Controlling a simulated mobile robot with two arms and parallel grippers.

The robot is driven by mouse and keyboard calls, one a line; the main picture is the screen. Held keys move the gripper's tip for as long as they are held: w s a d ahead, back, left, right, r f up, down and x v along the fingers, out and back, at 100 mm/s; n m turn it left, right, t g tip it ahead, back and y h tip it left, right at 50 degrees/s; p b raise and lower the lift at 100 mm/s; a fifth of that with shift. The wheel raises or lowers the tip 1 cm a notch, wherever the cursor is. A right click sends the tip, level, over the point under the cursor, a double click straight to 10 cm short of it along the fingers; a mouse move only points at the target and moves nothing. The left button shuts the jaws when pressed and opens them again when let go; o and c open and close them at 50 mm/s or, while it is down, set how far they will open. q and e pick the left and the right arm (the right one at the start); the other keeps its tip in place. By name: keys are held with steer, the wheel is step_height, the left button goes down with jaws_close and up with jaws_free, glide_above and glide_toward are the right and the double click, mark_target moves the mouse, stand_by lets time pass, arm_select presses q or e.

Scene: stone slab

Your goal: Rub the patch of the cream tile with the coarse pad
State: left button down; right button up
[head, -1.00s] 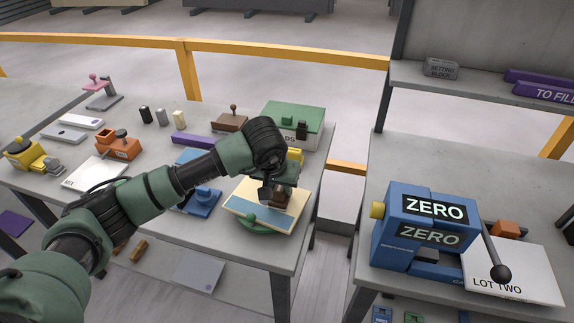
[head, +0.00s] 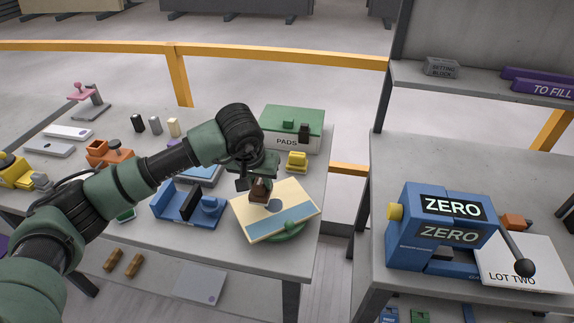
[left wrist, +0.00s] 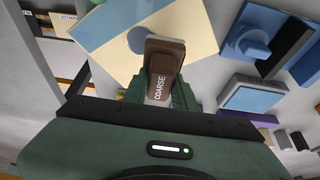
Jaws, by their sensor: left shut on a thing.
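The cream tile (head: 297,194) with a blue band sits tilted on a green round stand (head: 287,237) with a green knob. A grey-blue round patch (head: 274,206) shows on its cream part. My left gripper (head: 260,180) is shut on the brown coarse pad (head: 260,192), over the tile's upper left part, just beside the patch. In the left wrist view the pad (left wrist: 166,60), marked COARSE, overlaps the edge of the patch (left wrist: 139,38) on the tile (left wrist: 192,22). I cannot tell whether the pad touches the tile. My right gripper is not in view.
A green-lidded PADS box (head: 285,140) and a yellow block (head: 296,161) stand behind the tile. A blue fixture (head: 180,207) stands close on its left. A blue ZERO machine (head: 440,228) stands on the right bench, across a gap.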

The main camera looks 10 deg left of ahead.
arm_select(q)
steer(key=shift+d+r+p, duration=0.2)
steer(key=shift+r, duration=0.35)
steer(key=shift+d+r+p, duration=0.15)
steer(key=shift+r, duration=0.8)
steer(key=shift+a+r+p, duration=0.25)
steer(key=shift+r+p, duration=0.25)
steer(key=shift+r, duration=0.7)
steer(key=shift+d, duration=0.1)
